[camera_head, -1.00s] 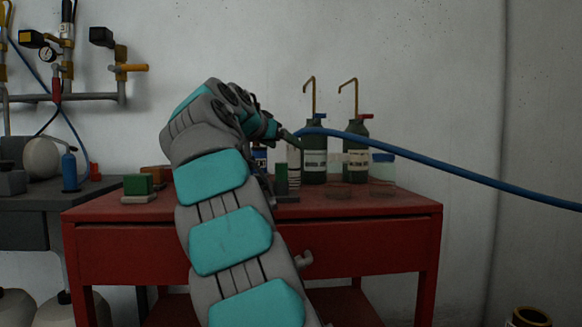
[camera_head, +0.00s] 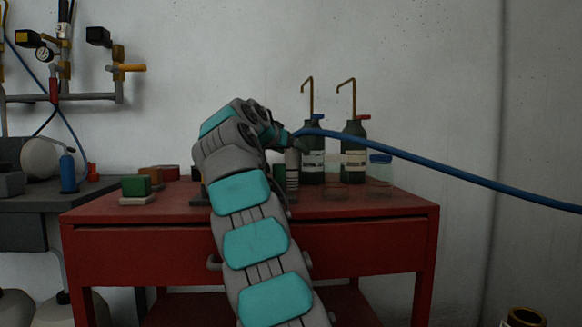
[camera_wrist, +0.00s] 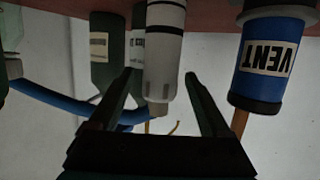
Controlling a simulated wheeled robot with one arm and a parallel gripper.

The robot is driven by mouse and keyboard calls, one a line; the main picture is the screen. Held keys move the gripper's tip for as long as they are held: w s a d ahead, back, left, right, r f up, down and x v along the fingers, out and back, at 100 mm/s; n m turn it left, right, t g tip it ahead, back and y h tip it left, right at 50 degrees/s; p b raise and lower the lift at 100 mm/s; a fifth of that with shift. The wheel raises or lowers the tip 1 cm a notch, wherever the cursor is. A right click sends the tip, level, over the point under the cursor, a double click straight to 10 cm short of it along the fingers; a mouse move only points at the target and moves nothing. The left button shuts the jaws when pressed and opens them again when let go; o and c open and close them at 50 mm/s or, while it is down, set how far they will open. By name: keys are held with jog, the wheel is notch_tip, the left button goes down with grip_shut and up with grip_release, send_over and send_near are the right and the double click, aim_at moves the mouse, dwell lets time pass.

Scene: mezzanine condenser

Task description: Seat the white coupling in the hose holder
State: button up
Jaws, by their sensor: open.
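In the head view a white banded piece (camera_head: 292,170), apparently the same coupling, stands upright at the tabletop below the hose end. The hose (camera_head: 440,170) runs off to the right. My gripper is open; my arm hides most of it in the head view. I cannot make out the hose holder.
A blue cylinder labelled VENT (camera_wrist: 265,65) is close to one finger. Two dark green bottles (camera_head: 354,150) with bent copper tubes stand behind the coupling. Coloured blocks (camera_head: 137,186) sit at the left of the red table (camera_head: 340,205).

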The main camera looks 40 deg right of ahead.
jog(key=shift+c, duration=0.4)
grip_shut()
dwell(0.4)
